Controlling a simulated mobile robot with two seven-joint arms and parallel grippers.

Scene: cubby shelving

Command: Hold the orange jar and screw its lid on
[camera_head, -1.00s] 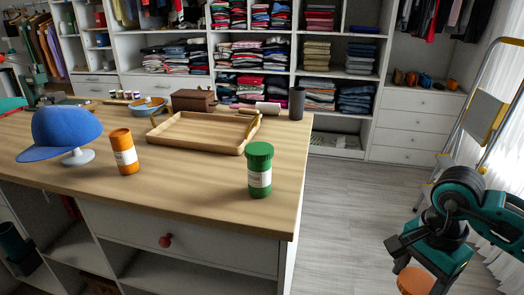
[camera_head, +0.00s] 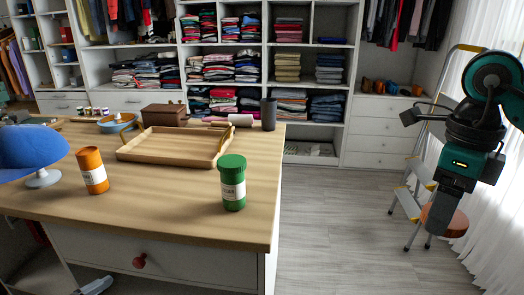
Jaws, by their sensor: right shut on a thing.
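The orange jar (camera_head: 92,172) stands upright on the wooden table near its front left. It has a white label, and its top is orange with no separate lid that I can make out. My right gripper (camera_head: 447,207) points down at the right, over the floor and well away from the table. It is shut on a round orange-brown lid (camera_head: 455,224), held level below it; the fingers are partly hard to make out. My left gripper cannot be made out in this view.
A green-lidded jar (camera_head: 232,184) stands right of the orange jar. A wooden tray (camera_head: 150,158) lies behind them, and a blue cap (camera_head: 28,148) on a stand is at the left. A stepladder (camera_head: 407,202) stands behind my right arm. The floor between is clear.

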